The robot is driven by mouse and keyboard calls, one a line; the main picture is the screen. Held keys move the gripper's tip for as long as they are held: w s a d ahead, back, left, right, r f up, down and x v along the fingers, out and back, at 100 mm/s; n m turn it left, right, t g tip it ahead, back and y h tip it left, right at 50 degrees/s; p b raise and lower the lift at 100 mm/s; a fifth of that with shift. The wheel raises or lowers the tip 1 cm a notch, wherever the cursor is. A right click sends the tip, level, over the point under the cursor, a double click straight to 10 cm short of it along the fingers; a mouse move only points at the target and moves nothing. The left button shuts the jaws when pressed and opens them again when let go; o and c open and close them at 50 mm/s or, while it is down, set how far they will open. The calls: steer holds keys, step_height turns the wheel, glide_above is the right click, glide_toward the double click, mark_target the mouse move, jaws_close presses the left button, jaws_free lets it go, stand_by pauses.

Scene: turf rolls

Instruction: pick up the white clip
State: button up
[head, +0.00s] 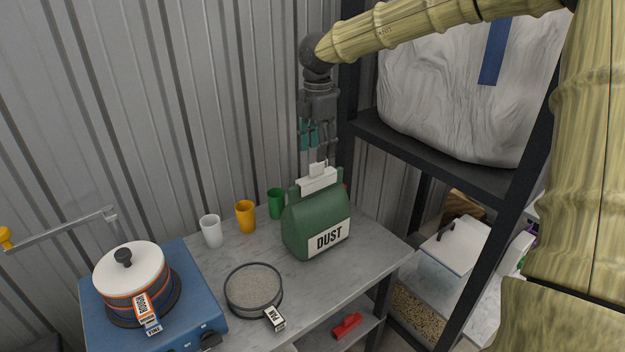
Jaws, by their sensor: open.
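The white clip (319,181) sits across the folded top of a green bag (304,227) labelled DUST. The bag stands upright at the back right of the grey marble-look table (225,264). A small white tab rises from the middle of the clip. My gripper (317,154) points down just above the clip, with its fingers apart and teal pads showing on one side. Its fingertips are close to the tab; I cannot tell whether they touch it.
White (212,231), yellow (245,217) and green (276,203) cups stand left of the bag. A round sieve-like pan (253,289) lies in front. A blue stove (199,303) bears a white-lidded pot (130,271). A dark shelf frame (440,160) rises close on the right; corrugated wall behind.

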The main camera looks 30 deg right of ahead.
mark_target(315, 163)
steer(key=f, duration=0.2)
steer(key=f+p, duration=0.1)
steer(key=f, duration=0.1)
steer(key=shift+w+a+f, duration=0.2)
steer(key=shift+f, duration=0.2)
steer(key=shift+d+f+p, duration=0.1)
steer(key=shift+f+p, duration=0.25)
steer(key=shift+d+f+p, duration=0.15)
steer(key=shift+f+p, duration=0.3)
steer(key=shift+f, duration=0.7)
steer(key=shift+d+f+p, duration=0.1)
steer(key=shift+f+p, duration=0.35)
steer(key=shift+f, duration=0.7)
steer(key=c, duration=1.1)
